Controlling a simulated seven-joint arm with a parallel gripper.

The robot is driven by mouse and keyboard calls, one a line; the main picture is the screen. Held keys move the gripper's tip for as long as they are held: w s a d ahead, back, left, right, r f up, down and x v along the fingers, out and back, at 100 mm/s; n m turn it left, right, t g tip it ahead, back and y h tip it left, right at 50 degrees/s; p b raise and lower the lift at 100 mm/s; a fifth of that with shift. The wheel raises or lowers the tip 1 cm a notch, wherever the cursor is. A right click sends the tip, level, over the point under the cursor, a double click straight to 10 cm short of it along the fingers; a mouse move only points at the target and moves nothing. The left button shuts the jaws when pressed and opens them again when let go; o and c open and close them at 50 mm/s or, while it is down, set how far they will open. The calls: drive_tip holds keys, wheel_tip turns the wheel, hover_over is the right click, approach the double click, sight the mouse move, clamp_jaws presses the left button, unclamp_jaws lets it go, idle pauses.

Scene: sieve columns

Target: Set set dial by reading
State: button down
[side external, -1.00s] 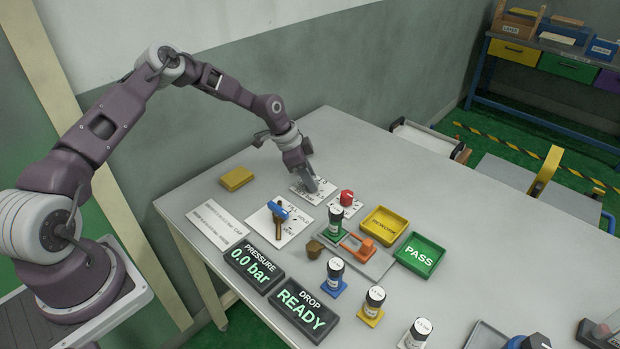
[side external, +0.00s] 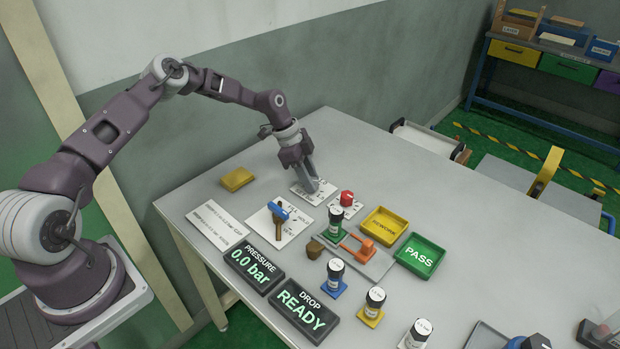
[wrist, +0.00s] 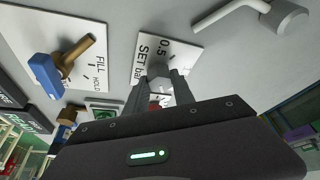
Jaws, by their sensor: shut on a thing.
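The set dial's white plate (side external: 301,193) lies near the back of the table. In the wrist view the plate (wrist: 146,58) reads "SET bar" with a 0.5 mark. My gripper (side external: 312,186) points down over the plate. Its fingers are shut on the dial's grey knob (wrist: 160,72), which they mostly hide, so I cannot read its pointer. The pressure display (side external: 253,264) reads 0.0 bar. The drop display (side external: 304,310) reads READY.
A blue-and-brown valve lever (side external: 279,213) stands on its plate to the left. A red knob (side external: 347,198) stands close to the right of my gripper. Yellow REWORK (side external: 384,226) and green PASS (side external: 419,256) trays, and several capped columns, are nearer the front.

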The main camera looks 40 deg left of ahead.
drive_tip(key=c, duration=1.1)
unclamp_jaws()
drive_tip(key=shift+o, duration=0.2)
drive_tip(key=v, duration=0.7)
drive_tip(key=shift+r, duration=0.1)
